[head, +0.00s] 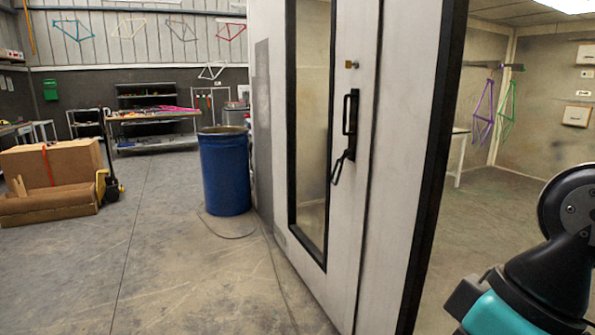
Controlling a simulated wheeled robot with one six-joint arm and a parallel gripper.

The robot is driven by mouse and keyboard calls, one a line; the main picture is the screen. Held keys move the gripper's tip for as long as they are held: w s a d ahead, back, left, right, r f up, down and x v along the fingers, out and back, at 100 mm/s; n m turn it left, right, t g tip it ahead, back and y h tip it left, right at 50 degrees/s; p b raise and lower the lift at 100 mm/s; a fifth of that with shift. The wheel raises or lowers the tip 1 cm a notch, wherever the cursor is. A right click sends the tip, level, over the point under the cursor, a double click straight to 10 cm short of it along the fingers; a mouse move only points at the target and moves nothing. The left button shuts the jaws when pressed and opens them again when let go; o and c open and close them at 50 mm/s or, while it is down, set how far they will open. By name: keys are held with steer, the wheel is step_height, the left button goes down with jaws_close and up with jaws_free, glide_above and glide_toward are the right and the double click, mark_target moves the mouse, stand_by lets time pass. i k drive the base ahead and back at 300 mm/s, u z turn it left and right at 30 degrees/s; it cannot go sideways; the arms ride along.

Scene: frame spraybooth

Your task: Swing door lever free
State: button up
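A white door (369,180) with black edging and a tall window stands upright in the middle of the head view. A black door lever (342,167) hangs slanting down on its face. A black pull handle (350,112) sits just above the lever, and I cannot tell where one part ends and the other begins. Part of my arm shows at the lower right, apart from the door. My gripper is not in view.
A blue drum (224,170) stands left of the door, with a cable (232,235) on the floor. Cardboard boxes (52,165) lie by a pallet jack (112,185) at left. Bike frames (484,112) hang in the booth at right. The floor at front left is clear.

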mark_target(348, 151)
steer(key=u, duration=0.5)
steer(key=i, duration=0.6)
steer(key=u, duration=0.5)
steer(key=i, duration=0.65)
steer(key=z, duration=0.65)
steer(key=i, duration=0.75)
steer(key=z, duration=0.75)
